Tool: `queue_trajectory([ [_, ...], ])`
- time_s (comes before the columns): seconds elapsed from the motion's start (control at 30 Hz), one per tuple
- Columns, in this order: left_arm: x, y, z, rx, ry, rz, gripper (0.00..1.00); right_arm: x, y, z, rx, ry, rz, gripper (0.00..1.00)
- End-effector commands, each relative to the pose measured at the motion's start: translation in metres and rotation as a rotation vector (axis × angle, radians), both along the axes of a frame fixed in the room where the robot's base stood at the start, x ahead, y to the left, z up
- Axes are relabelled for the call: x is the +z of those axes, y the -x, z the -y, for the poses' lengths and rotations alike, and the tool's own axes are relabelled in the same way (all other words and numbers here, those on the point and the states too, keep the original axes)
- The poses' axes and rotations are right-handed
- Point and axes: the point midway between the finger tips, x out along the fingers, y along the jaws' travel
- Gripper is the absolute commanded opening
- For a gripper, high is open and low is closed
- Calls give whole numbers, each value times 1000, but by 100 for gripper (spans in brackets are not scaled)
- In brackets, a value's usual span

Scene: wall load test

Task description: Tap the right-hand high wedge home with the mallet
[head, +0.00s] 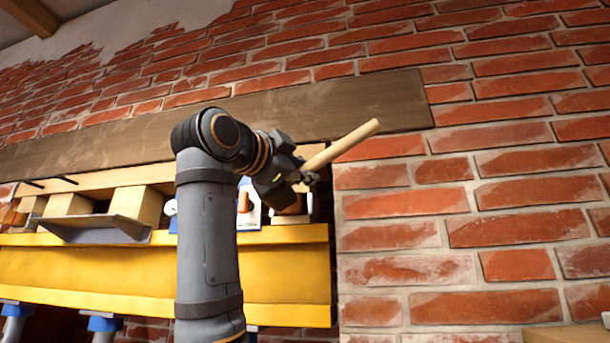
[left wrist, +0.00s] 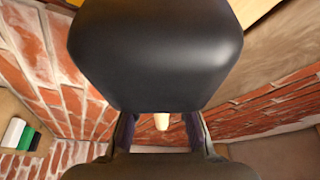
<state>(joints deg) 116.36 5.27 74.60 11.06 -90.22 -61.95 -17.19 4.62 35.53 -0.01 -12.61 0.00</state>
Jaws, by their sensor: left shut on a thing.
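My left gripper (head: 306,179) is shut on the mallet, whose pale wooden handle (head: 345,143) sticks out up and to the right, in front of the brick wall. In the left wrist view the black mallet head (left wrist: 155,50) fills the top middle, and a bit of pale handle (left wrist: 162,121) shows between the fingers. Pale wooden pieces (head: 291,219) sit at the right end of the yellow beam (head: 285,275), just below and behind the gripper. My arm and gripper partly cover that area, so I cannot tell which piece is the high wedge. My right gripper is not in view.
A long brown board (head: 370,105) runs along the brick wall (head: 500,190) above the arm. Wooden blocks (head: 136,205) and a grey metal tray (head: 95,230) sit on the beam at left. A blue-and-white item (head: 250,217) stands behind my arm. Blue-topped props (head: 103,323) stand below.

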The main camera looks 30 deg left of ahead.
Motion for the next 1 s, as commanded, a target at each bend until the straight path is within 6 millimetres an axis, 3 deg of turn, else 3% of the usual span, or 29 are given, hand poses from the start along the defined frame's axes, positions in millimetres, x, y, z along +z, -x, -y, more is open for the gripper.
queue_trajectory([
  [0.17,0,7,2,-1,-1,5,0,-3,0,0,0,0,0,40],
  [0.6,0,54,13,-1,0,5,0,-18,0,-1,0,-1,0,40],
  [1.0,1,59,14,0,0,2,0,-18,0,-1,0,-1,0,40],
])
